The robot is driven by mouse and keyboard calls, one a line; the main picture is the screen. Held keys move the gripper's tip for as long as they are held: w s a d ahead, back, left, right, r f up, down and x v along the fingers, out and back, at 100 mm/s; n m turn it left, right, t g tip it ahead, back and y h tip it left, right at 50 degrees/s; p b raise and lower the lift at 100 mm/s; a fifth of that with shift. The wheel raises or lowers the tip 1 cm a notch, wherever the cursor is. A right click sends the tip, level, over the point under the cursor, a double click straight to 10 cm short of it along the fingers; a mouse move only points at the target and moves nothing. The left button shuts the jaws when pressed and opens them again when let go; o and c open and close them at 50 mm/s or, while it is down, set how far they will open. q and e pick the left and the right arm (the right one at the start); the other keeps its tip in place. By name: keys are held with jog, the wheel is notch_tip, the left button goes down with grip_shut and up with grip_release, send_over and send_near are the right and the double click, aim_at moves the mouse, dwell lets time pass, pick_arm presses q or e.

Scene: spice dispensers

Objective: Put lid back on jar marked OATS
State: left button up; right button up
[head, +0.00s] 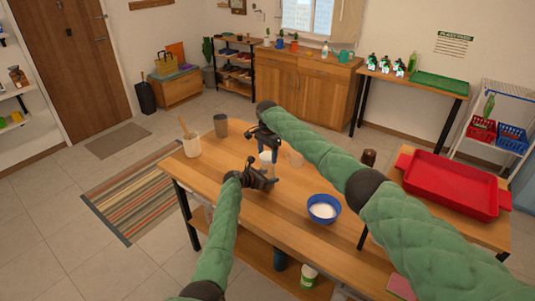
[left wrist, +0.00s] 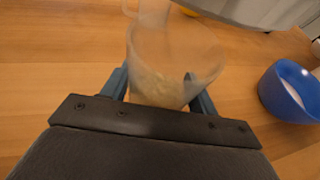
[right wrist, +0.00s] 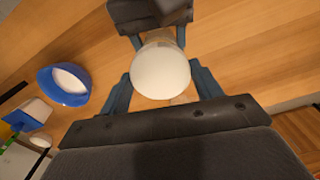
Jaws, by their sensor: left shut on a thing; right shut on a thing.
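A clear jar (left wrist: 165,75) with pale beige contents stands between the fingers of my left gripper (left wrist: 158,92), which is shut on it. My left gripper (head: 268,181) also shows in the head view, low over the wooden table. My right gripper (right wrist: 162,90) is shut on a round white lid (right wrist: 160,70), seen face-on in the right wrist view. In the head view my right gripper (head: 267,148) is just behind and above my left one, with a small whitish piece (head: 266,158) under its fingers. I cannot tell whether lid and jar touch. No OATS marking is readable.
On the table (head: 225,168) a blue bowl (head: 324,208) with white contents stands at the right front. A clear mug (head: 294,158) is close beside the grippers. A grey cup (head: 221,125) and a utensil crock (head: 192,147) stand at the left. A red tray (head: 450,185) is at the right.

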jog(key=shift+f, duration=0.15)
jog(key=shift+f, duration=0.7)
jog(key=shift+f, duration=0.6)
dwell(0.3)
pick_arm(q)
grip_shut()
pick_arm(e)
jog(key=m, duration=0.5)
jog(key=shift+a+m, duration=0.15)
jog(key=shift+m, duration=0.25)
jog(key=m, duration=0.4)
jog(key=shift+m, duration=0.4)
jog(key=m, duration=0.6)
jog(key=shift+w, duration=0.1)
pick_arm(q)
jog(key=shift+s+f, duration=0.1)
pick_arm(e)
jog(key=m, duration=0.5)
jog(key=shift+w+r, duration=0.25)
jog(key=shift+r, duration=0.05)
pick_arm(q)
jog(key=shift+d, duration=0.1)
pick_arm(e)
jog(key=shift+s+f+m, duration=0.1)
jog(key=shift+f+m, duration=0.1)
jog(key=shift+m, duration=0.4)
